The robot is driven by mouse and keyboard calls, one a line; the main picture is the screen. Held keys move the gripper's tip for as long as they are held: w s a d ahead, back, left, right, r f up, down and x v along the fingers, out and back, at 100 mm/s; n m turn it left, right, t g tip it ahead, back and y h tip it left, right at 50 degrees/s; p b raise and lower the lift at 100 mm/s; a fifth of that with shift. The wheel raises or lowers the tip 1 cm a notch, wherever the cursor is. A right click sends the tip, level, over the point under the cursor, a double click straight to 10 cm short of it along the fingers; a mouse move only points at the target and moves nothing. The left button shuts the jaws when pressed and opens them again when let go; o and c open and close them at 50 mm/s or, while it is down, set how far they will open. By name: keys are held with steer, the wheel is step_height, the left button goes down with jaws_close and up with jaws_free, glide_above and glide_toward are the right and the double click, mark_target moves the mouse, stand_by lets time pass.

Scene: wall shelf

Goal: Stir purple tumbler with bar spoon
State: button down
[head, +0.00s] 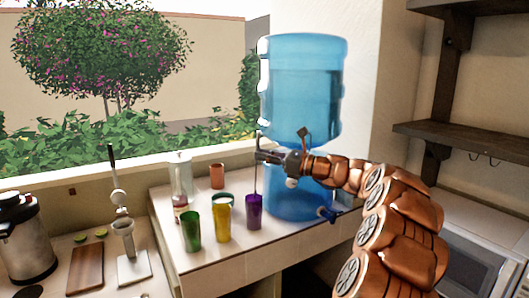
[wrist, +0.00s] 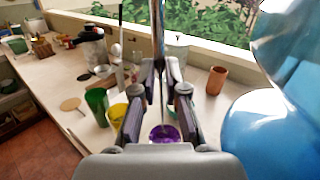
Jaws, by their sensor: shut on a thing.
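The purple tumbler (head: 254,211) stands upright on the white counter, to the right of the yellow tumbler. In the wrist view its purple inside (wrist: 164,133) shows between and below my fingers. My gripper (head: 268,157) is above the tumbler and shut on the bar spoon (head: 256,180), a thin metal rod held upright. The spoon's shaft (wrist: 162,70) also shows between the fingers in the wrist view. Its lower end reaches down into the purple tumbler; its tip is hidden inside.
A green tumbler (head: 190,231) and a yellow tumbler (head: 222,219) stand left of the purple one. A clear bottle (head: 181,185) and a copper cup (head: 217,175) stand behind. A large blue water dispenser (head: 303,90) is close on the right. Shelves are at far right.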

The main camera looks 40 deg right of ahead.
step_height(320, 180, down, 6)
steer(key=b, duration=0.1)
steer(key=shift+w+b, duration=0.3)
steer(key=shift+w, duration=0.05)
stand_by(0.3)
